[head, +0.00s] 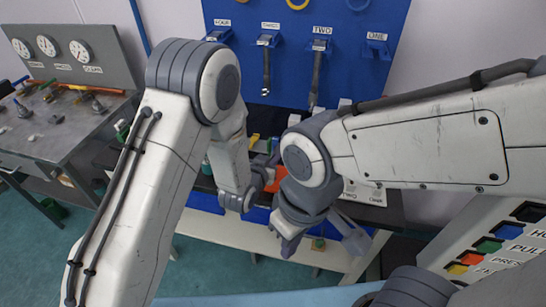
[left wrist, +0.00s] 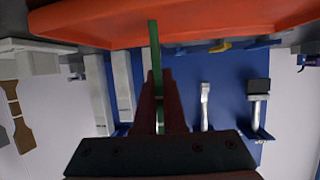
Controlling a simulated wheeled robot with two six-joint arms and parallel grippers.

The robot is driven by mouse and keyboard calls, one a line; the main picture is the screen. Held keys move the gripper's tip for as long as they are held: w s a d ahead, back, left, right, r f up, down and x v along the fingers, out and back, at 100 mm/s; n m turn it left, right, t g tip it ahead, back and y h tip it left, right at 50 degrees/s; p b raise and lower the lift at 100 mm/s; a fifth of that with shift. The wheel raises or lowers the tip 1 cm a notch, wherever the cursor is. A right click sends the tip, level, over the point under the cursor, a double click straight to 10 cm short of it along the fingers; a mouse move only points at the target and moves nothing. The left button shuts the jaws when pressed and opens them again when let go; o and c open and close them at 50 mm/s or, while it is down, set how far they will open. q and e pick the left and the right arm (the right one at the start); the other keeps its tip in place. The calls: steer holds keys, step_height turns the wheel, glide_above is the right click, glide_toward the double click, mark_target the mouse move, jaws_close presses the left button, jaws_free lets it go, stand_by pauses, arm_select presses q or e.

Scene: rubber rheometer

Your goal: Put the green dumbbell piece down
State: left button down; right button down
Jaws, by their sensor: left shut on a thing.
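The green dumbbell piece (left wrist: 155,62) is seen nearly edge-on in the left wrist view, as a thin upright green strip. My left gripper (left wrist: 160,100) is shut on it, with the strip between its two dark fingers. The strip's upper end overlaps a broad orange surface (left wrist: 220,22) in that view; I cannot tell whether they touch. In the head view my left gripper (head: 270,170) is at the bench, beside an orange thing (head: 277,180), and its fingertips are mostly hidden. My right gripper (head: 322,238) is lower and nearer, with its fingers spread and nothing seen between them.
A blue board (head: 290,60) with labelled holders stands behind the bench. A grey side table (head: 65,130) with gauges and tools is at left. A panel with coloured slots (head: 487,245) is at right. My right forearm crosses close above the bench and hides part of it.

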arm_select(q)
steer(key=shift+f, duration=0.15)
steer(key=c, duration=1)
jaws_free()
